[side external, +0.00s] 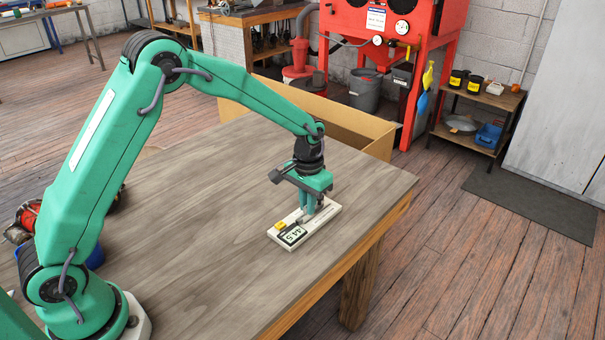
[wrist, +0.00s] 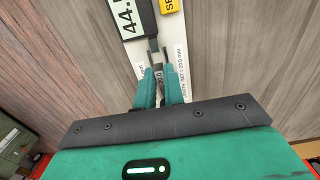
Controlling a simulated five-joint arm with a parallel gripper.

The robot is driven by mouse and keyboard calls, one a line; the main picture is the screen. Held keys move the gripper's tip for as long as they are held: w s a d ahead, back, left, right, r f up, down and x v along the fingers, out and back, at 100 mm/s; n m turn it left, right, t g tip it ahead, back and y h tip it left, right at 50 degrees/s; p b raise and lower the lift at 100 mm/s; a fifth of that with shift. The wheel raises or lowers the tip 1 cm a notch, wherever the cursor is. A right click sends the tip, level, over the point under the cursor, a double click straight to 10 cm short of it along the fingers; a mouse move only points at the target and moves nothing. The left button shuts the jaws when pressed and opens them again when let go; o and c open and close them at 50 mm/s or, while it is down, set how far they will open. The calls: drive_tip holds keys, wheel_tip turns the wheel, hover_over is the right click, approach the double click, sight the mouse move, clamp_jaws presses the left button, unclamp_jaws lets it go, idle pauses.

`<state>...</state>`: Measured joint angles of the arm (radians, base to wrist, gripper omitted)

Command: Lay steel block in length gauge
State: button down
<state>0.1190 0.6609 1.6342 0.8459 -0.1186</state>
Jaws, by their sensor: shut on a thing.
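The length gauge (side external: 330,207) is a pale flat plate with a dark-framed display (side external: 292,234) and a yellow button (side external: 281,225). In the wrist view the gauge (wrist: 142,50) runs up and down, with the display and yellow button at the top. My gripper (side external: 309,209) points down over the gauge. In the wrist view its green fingers (wrist: 160,72) are closed on the small grey steel block (wrist: 158,77), which seems marked 20.0. The fingers hide most of the block. I cannot tell whether it touches the gauge.
The gauge lies on a wooden table (side external: 220,200) near its right edge. The wood around it is clear. A cardboard box (side external: 345,124) stands beyond the far edge. A red and black object (side external: 24,222) is at far left, behind my arm.

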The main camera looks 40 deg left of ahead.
drive_tip(key=shift+f, duration=0.8)
idle(1.1)
drive_tip(key=c, duration=1.4)
unclamp_jaws()
drive_tip(key=shift+r, duration=0.1)
drive_tip(key=shift+r, duration=3.9)
drive_tip(key=shift+r, duration=0.1)
